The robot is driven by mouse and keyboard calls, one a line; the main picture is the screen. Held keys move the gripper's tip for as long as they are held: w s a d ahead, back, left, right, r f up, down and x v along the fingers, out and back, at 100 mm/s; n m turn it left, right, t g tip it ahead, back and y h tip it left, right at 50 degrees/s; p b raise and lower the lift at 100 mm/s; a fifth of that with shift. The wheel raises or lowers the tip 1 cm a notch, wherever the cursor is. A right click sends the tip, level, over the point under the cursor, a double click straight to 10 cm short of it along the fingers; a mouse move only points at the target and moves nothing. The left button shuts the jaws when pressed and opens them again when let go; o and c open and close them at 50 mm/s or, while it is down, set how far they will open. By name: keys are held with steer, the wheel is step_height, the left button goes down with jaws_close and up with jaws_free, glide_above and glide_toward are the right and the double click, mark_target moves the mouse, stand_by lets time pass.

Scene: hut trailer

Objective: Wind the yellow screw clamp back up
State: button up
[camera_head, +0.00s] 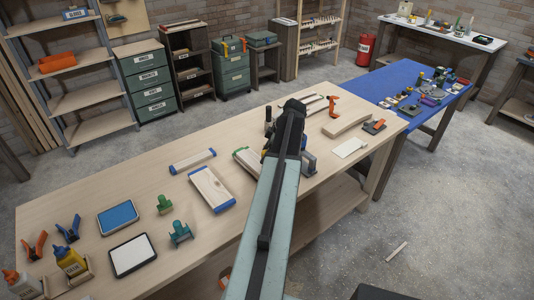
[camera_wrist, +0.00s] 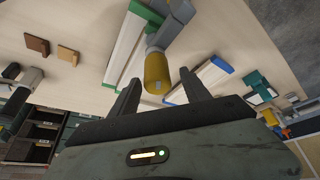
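The yellow handle (camera_wrist: 157,72) of the screw clamp shows in the wrist view, with its grey frame (camera_wrist: 172,32) above it at the edge of a green-edged board (camera_wrist: 130,45). My gripper (camera_wrist: 156,80) is open, with one finger on each side of the yellow handle. A gap shows between the handle and each finger, and I cannot tell how deep the handle sits between them. In the head view my arm hides the clamp and the fingertips; only part of the green-edged board (camera_head: 246,159) shows beside my arm.
A blue-ended board (camera_head: 211,187) lies left of my arm, near a green clamp (camera_head: 164,204) and a teal clamp (camera_head: 180,233). A wooden block (camera_head: 346,124) and an orange clamp (camera_head: 333,105) are to the right. Brown blocks (camera_wrist: 37,45) show in the wrist view.

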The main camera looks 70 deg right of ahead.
steer(key=p+v, duration=0.7)
steer(key=shift+s+r, duration=0.15)
steer(key=shift+r, duration=0.25)
